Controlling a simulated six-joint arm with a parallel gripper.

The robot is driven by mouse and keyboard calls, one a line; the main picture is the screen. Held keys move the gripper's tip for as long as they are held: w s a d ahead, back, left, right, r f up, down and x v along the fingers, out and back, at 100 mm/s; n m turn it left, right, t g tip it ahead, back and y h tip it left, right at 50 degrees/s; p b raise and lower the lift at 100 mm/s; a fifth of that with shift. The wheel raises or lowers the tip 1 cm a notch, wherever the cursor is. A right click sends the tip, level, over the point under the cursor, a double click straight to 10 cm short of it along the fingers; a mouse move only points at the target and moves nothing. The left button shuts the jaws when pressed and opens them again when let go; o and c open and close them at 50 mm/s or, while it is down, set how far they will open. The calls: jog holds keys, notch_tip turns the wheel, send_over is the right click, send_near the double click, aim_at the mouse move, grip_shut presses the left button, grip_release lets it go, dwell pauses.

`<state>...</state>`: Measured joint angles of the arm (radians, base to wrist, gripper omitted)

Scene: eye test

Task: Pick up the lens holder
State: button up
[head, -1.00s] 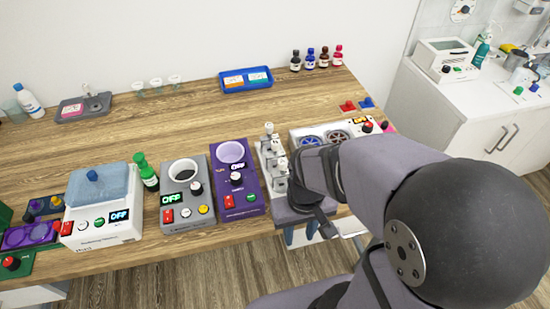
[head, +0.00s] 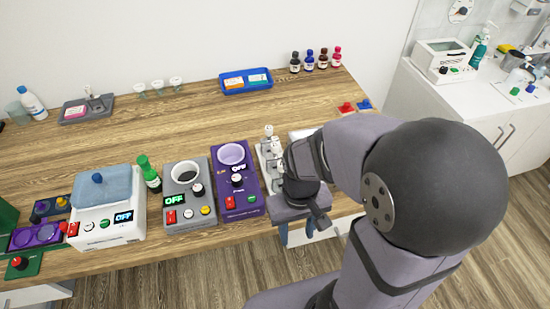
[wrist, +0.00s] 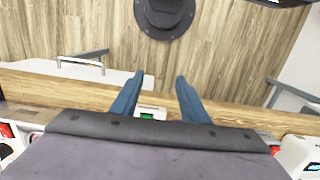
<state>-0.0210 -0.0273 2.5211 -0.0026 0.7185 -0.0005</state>
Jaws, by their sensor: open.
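I cannot pick out the lens holder with certainty in either view. A small upright grey piece (head: 95,101) stands at the back left on a grey tray (head: 72,113), but I cannot tell whether it is the lens holder. My gripper (head: 297,232) is at the table's front edge, far to the right of that tray, with its blue fingers pointing down. In the wrist view my gripper (wrist: 160,79) has its two fingers apart with nothing held. A white item with a green spot (wrist: 148,113) shows beyond the gap between them.
A white rack (head: 268,160) stands close left of my gripper. A purple device (head: 237,190), a grey device (head: 188,205) and a white bath (head: 105,220) line the front. A blue tray (head: 246,88) and several bottles (head: 309,61) stand at the back. The middle table is clear.

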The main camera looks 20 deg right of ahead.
aim_at(275, 145)
jog(key=w+r+m+t, duration=0.15)
jog(key=w+r, duration=0.25)
jog(key=w, duration=0.4)
jog(key=w+d+r+t+h+p, duration=0.1)
jog(key=w+r+t, duration=0.15)
jog(key=w, duration=0.45)
jog(key=w+r+m+t, duration=0.1)
jog(key=w+r, duration=0.3)
jog(key=w, duration=0.4)
jog(key=shift+s+p+x, duration=0.1)
jog(key=shift+p+x, duration=0.75)
jog(key=shift+x, duration=0.9)
jog(key=shift+s+p+x, duration=0.15)
jog(key=shift+p+x, duration=0.65)
jog(key=shift+x, duration=0.95)
jog(key=shift+a+f, duration=0.1)
jog(key=shift+a, duration=0.1)
grip_shut()
